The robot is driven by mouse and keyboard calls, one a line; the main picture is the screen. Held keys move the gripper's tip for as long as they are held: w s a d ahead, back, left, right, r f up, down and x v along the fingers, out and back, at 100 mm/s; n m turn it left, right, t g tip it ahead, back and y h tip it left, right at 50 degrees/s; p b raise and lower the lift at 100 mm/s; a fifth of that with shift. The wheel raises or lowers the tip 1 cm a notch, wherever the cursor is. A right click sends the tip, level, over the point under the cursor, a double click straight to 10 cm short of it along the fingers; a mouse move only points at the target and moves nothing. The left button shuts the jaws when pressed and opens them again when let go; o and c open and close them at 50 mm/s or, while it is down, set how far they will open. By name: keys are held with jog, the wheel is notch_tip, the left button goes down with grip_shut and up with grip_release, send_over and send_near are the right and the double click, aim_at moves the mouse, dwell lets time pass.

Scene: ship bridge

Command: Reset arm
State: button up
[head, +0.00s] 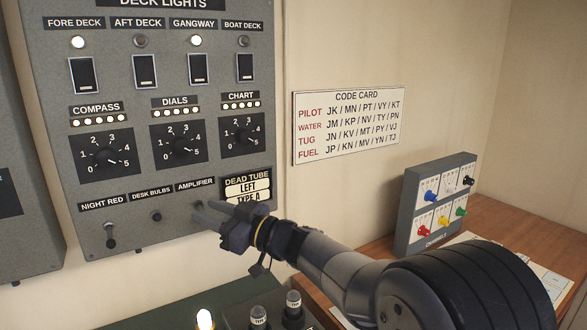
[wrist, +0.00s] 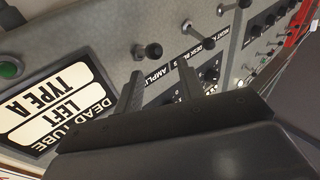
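My arm reaches in from the lower right in the head view. My gripper (head: 207,212) is in front of the lower part of the grey deck lights panel (head: 60,185), near the amplifier switch. In the wrist view my gripper (wrist: 160,82) has its two fingers apart with nothing held between them. The amplifier switch's round knob (wrist: 153,50) shows just beyond the fingertips. I cannot tell whether a finger touches it. In the head view this switch is largely hidden by the gripper.
The dead tube label (head: 247,188) is on the panel just above my gripper. The desk bulbs switch (head: 155,216) and night red switch (head: 110,235) are to the left. A grey box with coloured knobs (head: 405,215) stands on the wooden desk (head: 500,225). Small tubes (head: 293,305) stand below my gripper.

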jog(key=s+d+m+t+h+p, duration=0.1)
jog(key=s+d, duration=0.1)
jog(key=d, duration=0.4)
jog(key=s+d+r+m+t+h+p, duration=0.1)
jog(key=s+d, duration=0.1)
jog(key=d, duration=0.4)
jog(key=shift+s+d+r+m+h, duration=0.3)
jog(key=shift+s+d+m+h, duration=0.05)
jog(key=shift+d+m+h, duration=0.05)
jog(key=shift+w+d, duration=0.1)
